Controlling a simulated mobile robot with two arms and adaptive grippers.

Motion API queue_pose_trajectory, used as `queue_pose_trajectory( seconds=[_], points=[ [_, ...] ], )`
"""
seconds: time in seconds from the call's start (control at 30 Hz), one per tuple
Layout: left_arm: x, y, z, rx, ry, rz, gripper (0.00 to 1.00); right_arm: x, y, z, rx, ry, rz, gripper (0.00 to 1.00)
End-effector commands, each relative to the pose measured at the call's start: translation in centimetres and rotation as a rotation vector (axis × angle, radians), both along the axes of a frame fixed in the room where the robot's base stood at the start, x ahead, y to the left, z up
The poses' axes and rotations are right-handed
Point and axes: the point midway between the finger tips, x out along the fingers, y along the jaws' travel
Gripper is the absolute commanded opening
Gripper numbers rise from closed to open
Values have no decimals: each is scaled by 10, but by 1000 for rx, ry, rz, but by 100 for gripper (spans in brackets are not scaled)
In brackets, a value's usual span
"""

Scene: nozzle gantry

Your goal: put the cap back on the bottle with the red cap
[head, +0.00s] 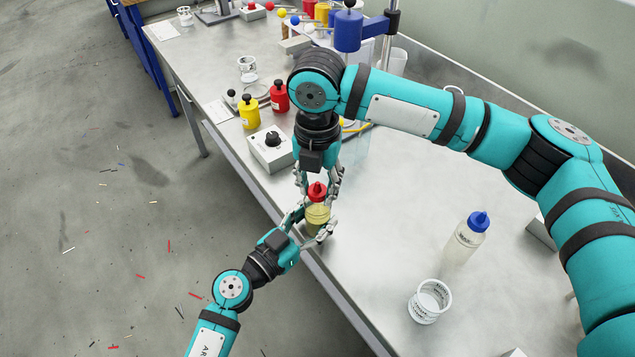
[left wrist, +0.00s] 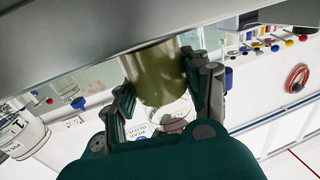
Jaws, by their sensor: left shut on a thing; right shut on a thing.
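The bottle (head: 317,215), holding yellow-green liquid, stands upright near the table's front edge. My left gripper (head: 311,223) comes in low from the left and is shut around its body. In the left wrist view, tilted over, the olive bottle (left wrist: 155,75) sits between both fingers. The red cap (head: 317,191) is right above the bottle's neck, in line with it. My right gripper (head: 318,194) points down from above, shut on the cap. I cannot tell whether the cap is seated on the neck, and the cap is not clear in the left wrist view.
A blue-capped bottle (head: 463,243) and an empty beaker (head: 430,301) stand on the table (head: 400,200) to the right. A control box (head: 271,150), a yellow container (head: 249,113) and a red container (head: 279,97) stand behind my grippers. The table between bottle and beaker is clear.

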Motion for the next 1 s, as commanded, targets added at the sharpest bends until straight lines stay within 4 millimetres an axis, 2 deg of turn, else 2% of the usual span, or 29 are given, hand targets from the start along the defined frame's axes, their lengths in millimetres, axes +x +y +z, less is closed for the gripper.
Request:
queue_pose_trajectory(
  seconds=[0.8, 1.0],
  points=[
    [0, 0, 0, 1, 1, -1, 0, 0, 1, -1, -1, 5, -2082, 22],
    [0, 0, 0, 1, 1, -1, 0, 1, 0, -1, 1, -1, -2512, 22]
  ],
)
